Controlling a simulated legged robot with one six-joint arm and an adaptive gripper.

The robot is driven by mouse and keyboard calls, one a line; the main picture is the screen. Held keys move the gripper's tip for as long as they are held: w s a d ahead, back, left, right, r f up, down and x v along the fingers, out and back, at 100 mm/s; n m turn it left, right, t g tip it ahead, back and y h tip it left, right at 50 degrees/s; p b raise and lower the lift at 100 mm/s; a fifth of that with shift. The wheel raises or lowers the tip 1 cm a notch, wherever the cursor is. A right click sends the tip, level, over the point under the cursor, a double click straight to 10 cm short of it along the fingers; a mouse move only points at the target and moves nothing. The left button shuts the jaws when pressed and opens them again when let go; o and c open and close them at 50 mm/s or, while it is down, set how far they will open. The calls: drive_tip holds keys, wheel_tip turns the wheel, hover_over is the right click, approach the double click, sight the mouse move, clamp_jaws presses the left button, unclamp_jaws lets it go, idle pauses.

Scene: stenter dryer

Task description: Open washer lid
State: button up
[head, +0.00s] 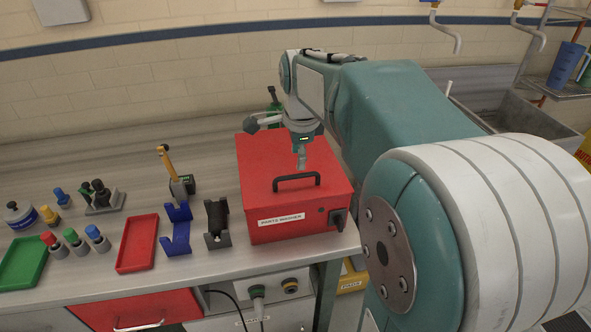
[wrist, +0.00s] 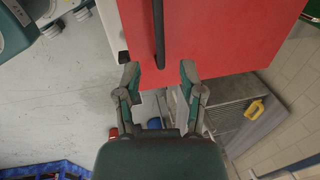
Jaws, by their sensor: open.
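The parts washer (head: 300,222) is a red box with a white label on its front, standing at the right end of the steel bench. Its red lid (head: 262,165) is down and carries a black bar handle (head: 296,181). My gripper (head: 302,164) points down above the lid, just behind the handle in the head view. In the wrist view my gripper (wrist: 160,76) is open, with its two fingertips apart. The black handle (wrist: 158,35) reaches in between the fingertips there, and the red lid (wrist: 215,35) lies behind it. I cannot tell whether the fingers touch anything.
Left of the washer stand a black holder (head: 217,222), a blue holder (head: 178,230) and a red tray (head: 137,243). A green tray (head: 22,262) and several small bottles sit farther left. A steel sink (head: 520,125) is at the back right.

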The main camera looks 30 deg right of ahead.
sight(297, 176)
drive_tip(key=f, duration=0.2)
drive_tip(key=w+f, duration=0.1)
drive_tip(key=f, duration=0.2)
drive_tip(key=shift+d+f, duration=0.15)
drive_tip(key=shift+f, duration=0.2)
clamp_jaws()
